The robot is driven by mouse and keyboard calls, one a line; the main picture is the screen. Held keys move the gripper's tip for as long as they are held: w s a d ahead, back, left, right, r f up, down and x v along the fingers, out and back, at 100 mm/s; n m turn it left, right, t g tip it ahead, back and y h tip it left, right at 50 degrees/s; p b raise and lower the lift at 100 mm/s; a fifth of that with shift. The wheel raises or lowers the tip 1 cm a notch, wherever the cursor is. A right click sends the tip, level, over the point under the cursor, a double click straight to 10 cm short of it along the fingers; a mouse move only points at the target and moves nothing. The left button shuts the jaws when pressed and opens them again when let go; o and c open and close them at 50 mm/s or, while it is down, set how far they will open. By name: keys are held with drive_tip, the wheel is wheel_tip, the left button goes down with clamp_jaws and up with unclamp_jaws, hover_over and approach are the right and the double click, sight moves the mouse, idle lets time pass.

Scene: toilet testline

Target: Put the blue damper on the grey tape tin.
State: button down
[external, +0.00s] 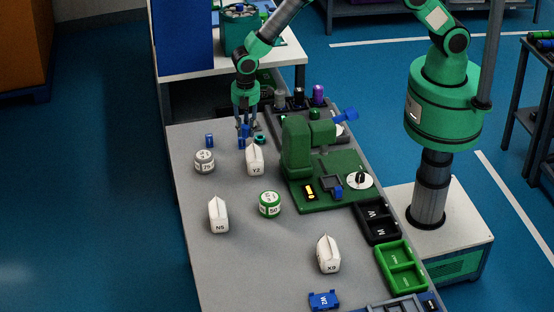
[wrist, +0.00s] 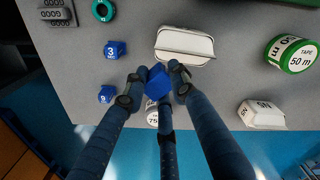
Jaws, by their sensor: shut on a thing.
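My gripper (external: 246,129) is shut on a small blue damper (wrist: 158,80) and holds it above the far part of the grey table. In the wrist view the fingers close around this damper, and their lower parts run across the picture. The grey tape tin (external: 204,161) stands upright on the table, lower left of my gripper in the external view. In the wrist view the tin (wrist: 152,119), marked 75, is mostly hidden behind the fingers. Two other blue dampers stand on the table, marked 3 (wrist: 115,50) and 9 (wrist: 107,94).
A white bag-shaped block marked Y2 (external: 255,161) stands near the gripper. A green tape tin (external: 270,204) and white blocks N5 (external: 218,216) and X9 (external: 328,255) stand farther forward. A teal ring (wrist: 103,10) lies near the dampers. The green fixture (external: 322,165) occupies the right side.

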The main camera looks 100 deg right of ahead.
hover_over(204, 155)
drive_tip(key=shift+d+f, duration=0.1)
drive_tip(key=shift+f, duration=0.65)
idle(0.3)
drive_tip(key=shift+f, duration=0.15)
drive_tip(key=shift+f+p, duration=0.35)
drive_tip(key=shift+f, duration=1.25)
drive_tip(key=shift+f, duration=0.2)
drive_tip(key=c, duration=1.4)
unclamp_jaws()
drive_tip(key=shift+r, duration=0.25)
wheel_tip(204, 155, up, 12)
